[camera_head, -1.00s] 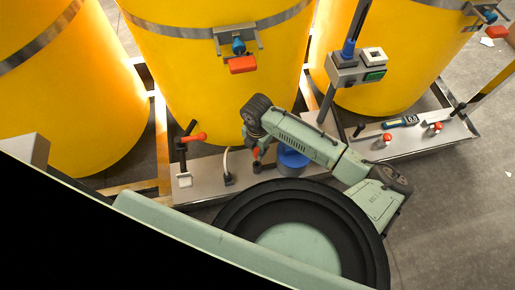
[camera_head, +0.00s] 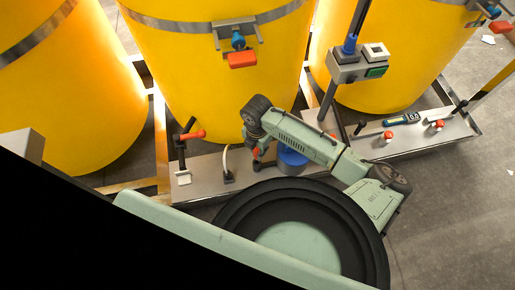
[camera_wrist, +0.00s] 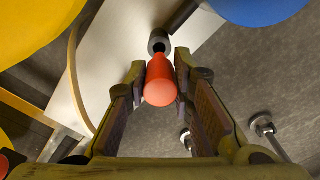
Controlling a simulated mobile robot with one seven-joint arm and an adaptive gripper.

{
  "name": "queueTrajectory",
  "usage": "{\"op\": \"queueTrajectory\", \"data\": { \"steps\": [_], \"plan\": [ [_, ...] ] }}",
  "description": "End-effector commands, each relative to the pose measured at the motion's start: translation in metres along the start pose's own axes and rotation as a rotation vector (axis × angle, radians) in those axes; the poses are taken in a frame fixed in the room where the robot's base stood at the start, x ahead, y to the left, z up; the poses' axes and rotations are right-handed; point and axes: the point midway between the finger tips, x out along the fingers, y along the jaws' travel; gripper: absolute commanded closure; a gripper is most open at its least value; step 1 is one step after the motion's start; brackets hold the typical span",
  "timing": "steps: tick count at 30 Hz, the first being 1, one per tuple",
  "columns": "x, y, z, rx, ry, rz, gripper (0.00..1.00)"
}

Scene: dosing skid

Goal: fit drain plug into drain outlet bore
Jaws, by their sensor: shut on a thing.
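The drain plug (camera_wrist: 161,82) is red-orange with a rounded near end and a narrower far end. My gripper (camera_wrist: 160,75) is shut on it, one finger on each side. The drain outlet bore (camera_wrist: 158,40) is the dark opening in a short grey cylinder just beyond the plug's narrow end. The plug's tip overlaps the bore's near rim in the wrist view; I cannot tell whether it touches or enters. In the head view my gripper (camera_head: 256,158) points down at the skid's front edge, with little of the plug showing.
A blue round vessel (camera_head: 292,158) stands close to the right of my gripper. A red-handled valve (camera_head: 190,135) and a pale curved hose (camera_head: 227,160) are to its left. Large yellow tanks (camera_head: 215,75) stand behind.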

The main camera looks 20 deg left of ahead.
Motion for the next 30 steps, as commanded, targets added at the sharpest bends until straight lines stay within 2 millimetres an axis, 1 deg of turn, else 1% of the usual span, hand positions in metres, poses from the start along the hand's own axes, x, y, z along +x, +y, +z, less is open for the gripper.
{"op": "queueTrajectory", "data": {
  "steps": [30],
  "plan": [
    [0.026,0.000,0.000,0.000,0.000,0.001,1.00]
  ]
}}
